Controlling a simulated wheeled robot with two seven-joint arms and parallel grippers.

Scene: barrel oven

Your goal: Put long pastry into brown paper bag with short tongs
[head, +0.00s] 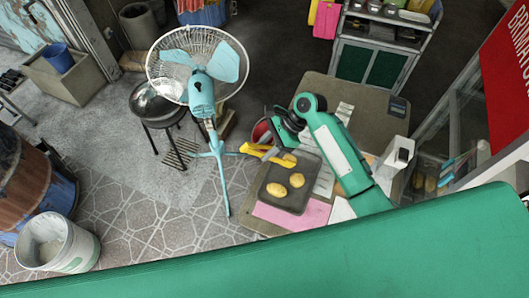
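A dark tray (268,195) on the table holds two rounded golden pastries, one on the left (276,190) and one on the right (297,180). A longer yellow-tan piece (288,161) lies at the tray's far edge, partly covered; I cannot tell if it is the long pastry. Yellow tongs (252,148) stick out left of my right gripper (272,154). The gripper is small and dark over the tray's far edge, at or touching the tongs; its fingers are not clear. My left gripper is not in view. I cannot make out a brown paper bag.
The table (335,92) also carries a pink sheet (300,214), papers, a white box-like device (399,152) and a dark device (398,106). A blue standing fan (202,95) is left of it. A glass case (440,170) stands at the right.

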